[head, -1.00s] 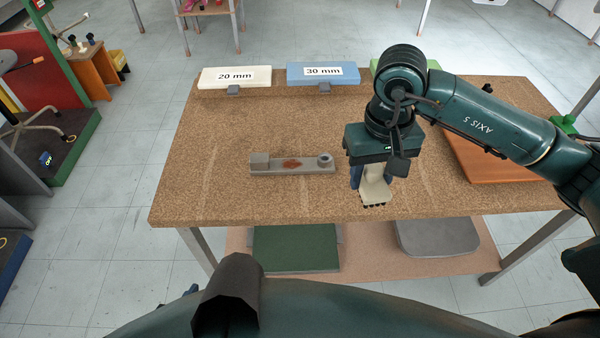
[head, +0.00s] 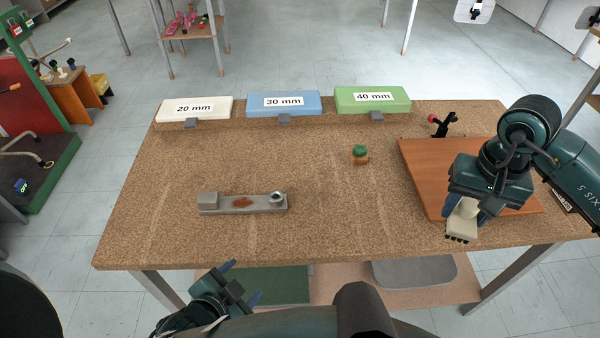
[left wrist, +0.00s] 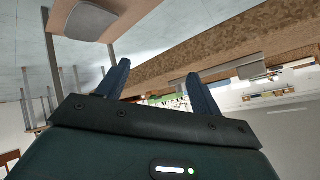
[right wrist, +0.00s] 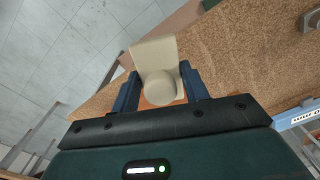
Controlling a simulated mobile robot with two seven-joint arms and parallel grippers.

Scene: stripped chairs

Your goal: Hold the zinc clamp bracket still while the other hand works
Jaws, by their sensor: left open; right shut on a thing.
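The zinc clamp bracket (head: 240,210) is a flat grey bar with a raised block at its left end, a round collar at its right end and a rust-brown patch between. It lies on the cork-brown bench top. My left gripper (head: 243,282) is open and empty, in front of the bench's near edge and apart from the bracket. The left wrist view (left wrist: 159,70) shows nothing between its fingers. My right gripper (head: 466,210) is shut on a cream brush-like tool (head: 463,223) with dark tips, right of the bracket, over the wooden board; the tool also shows in the right wrist view (right wrist: 155,55).
White 20 mm (head: 195,119), blue 30 mm (head: 284,112) and green 40 mm (head: 372,106) blocks line the bench's back edge. A green-topped knob (head: 360,154) stands near the orange-brown board (head: 425,170). The bench top (head: 330,215) around the bracket is clear.

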